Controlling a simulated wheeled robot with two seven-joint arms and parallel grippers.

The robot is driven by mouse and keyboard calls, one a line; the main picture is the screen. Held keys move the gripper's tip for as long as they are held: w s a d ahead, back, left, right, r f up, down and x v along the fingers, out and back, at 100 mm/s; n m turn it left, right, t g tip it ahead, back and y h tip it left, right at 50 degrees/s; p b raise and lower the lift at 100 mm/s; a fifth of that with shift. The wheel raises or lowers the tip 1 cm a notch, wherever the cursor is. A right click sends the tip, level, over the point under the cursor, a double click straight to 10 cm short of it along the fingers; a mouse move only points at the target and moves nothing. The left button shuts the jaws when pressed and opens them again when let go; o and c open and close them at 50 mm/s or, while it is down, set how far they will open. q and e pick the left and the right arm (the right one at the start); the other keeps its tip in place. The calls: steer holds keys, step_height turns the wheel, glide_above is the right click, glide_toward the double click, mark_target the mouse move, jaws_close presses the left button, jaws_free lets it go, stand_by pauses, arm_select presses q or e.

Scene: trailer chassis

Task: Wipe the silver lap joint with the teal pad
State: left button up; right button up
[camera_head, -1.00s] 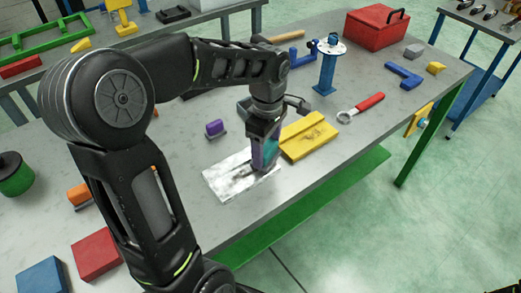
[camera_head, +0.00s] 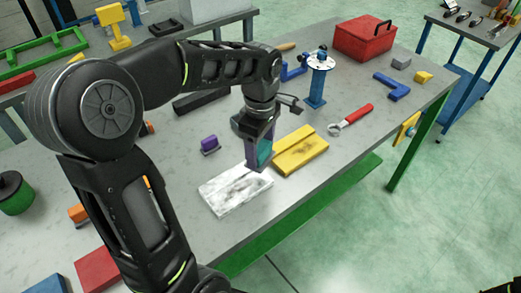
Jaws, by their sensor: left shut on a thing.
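The silver lap joint (camera_head: 228,194) is a pale, two-level plate with dark grey smudges, lying on the grey workbench. My left gripper (camera_head: 260,140) points down over the joint's far right end. It is shut on the teal pad (camera_head: 265,152), which shows a teal face on the right beside a purple face on the left. The pad's lower edge is at or just above the joint's far end; I cannot tell whether they touch. Part of the joint's far end is hidden behind the pad.
A yellow lap joint (camera_head: 301,155) with a dark smudge lies close right of the pad. A purple block (camera_head: 209,144) stands behind the silver joint. A blue post with a round flange (camera_head: 317,80), a red-handled wrench (camera_head: 352,119) and a red toolbox (camera_head: 368,40) are farther back.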

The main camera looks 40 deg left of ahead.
arm_select(q)
steer(key=shift+r, duration=0.25)
steer(key=shift+r+p, duration=1.1)
steer(key=shift+r, duration=0.35)
